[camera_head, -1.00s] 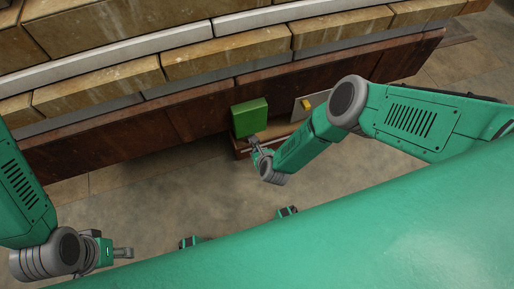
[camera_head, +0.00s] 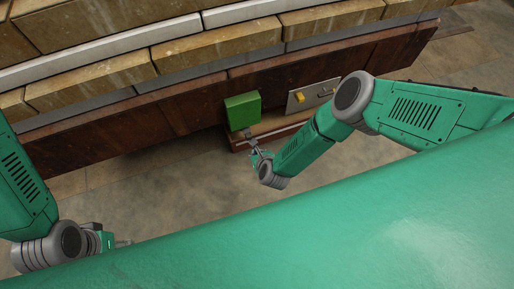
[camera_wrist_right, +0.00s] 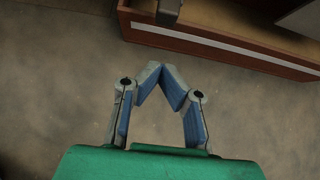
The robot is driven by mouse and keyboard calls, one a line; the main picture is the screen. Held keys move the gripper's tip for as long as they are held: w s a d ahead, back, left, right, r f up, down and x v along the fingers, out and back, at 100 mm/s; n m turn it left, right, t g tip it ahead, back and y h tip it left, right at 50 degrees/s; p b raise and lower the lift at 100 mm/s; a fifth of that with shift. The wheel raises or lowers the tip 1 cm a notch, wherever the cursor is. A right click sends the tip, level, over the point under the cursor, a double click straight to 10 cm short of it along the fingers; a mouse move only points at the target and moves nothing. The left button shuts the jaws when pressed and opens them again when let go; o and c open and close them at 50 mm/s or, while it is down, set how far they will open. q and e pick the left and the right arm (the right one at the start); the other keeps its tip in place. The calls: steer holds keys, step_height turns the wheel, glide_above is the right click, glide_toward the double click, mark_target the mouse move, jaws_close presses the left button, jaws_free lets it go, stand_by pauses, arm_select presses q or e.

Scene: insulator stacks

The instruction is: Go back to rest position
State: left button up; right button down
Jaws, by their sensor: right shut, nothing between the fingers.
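My right gripper (camera_head: 254,145) is at the middle of the head view, just in front of a green box (camera_head: 242,110) on the wooden wall. In the right wrist view my right gripper (camera_wrist_right: 163,68) is shut, its fingertips meeting with nothing between them. Bare floor lies under it. My left gripper (camera_head: 122,243) is low at the left of the head view, mostly hidden behind my own green body, so its jaws cannot be made out.
A brown ledge (camera_head: 238,142) juts out below the green box; it also shows in the right wrist view (camera_wrist_right: 215,40). A pale panel with a yellow part (camera_head: 300,98) is right of the box. Stacked stone blocks (camera_head: 90,85) run behind. The floor (camera_head: 150,200) is clear.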

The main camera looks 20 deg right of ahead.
steer(key=p+v, duration=0.3)
steer(key=v, duration=0.5)
steer(key=shift+r+p, duration=0.2)
steer(key=shift+p, duration=0.2)
steer(key=shift+s+a, duration=0.1)
